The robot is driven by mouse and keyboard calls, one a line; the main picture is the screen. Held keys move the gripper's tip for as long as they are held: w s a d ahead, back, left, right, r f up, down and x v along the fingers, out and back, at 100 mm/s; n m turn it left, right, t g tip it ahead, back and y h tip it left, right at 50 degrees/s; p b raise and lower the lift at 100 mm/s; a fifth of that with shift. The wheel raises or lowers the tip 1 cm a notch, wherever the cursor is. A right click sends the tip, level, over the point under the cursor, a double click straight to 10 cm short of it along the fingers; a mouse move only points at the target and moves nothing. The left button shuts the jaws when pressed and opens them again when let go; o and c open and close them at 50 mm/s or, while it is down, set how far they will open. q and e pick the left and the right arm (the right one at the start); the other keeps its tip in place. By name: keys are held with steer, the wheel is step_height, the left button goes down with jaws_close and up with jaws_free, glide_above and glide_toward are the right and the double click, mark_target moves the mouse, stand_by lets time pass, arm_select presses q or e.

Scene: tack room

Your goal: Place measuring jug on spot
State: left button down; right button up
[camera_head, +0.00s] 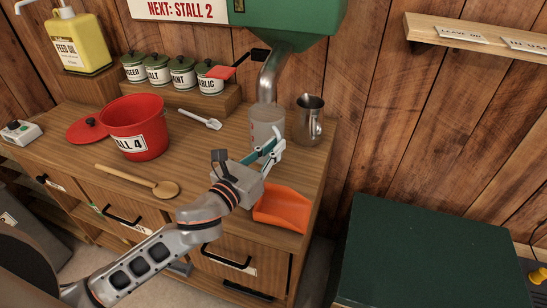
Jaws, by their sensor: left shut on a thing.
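The measuring jug (264,122) is clear, with red marks on its side and a teal handle. It is upright under the metal spout (269,75) of the green dispenser (290,22). My left gripper (272,151) is at the near side of the jug, shut on its handle. The jug's base is partly hidden by the gripper, so I cannot tell whether it touches the counter. No marked spot is clearly visible under it. My right gripper is not in view.
A steel pitcher (309,122) stands close right of the jug. An orange scoop (281,209) lies at the counter's front right. A red bucket (150,143), a white scoop (200,118) and a wooden spoon (140,181) are on the left. A dark green chest (430,255) stands at right.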

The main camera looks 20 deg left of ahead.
arm_select(q)
steer(key=shift+f+b, duration=0.55)
steer(key=shift+f, duration=1.2)
steer(key=shift+f, duration=0.2)
steer(key=c, duration=2.1)
jaws_free()
steer(key=shift+c, duration=0.2)
steer(key=b+v, duration=0.1)
steer(key=v, duration=1.1)
steer(key=shift+r, duration=0.25)
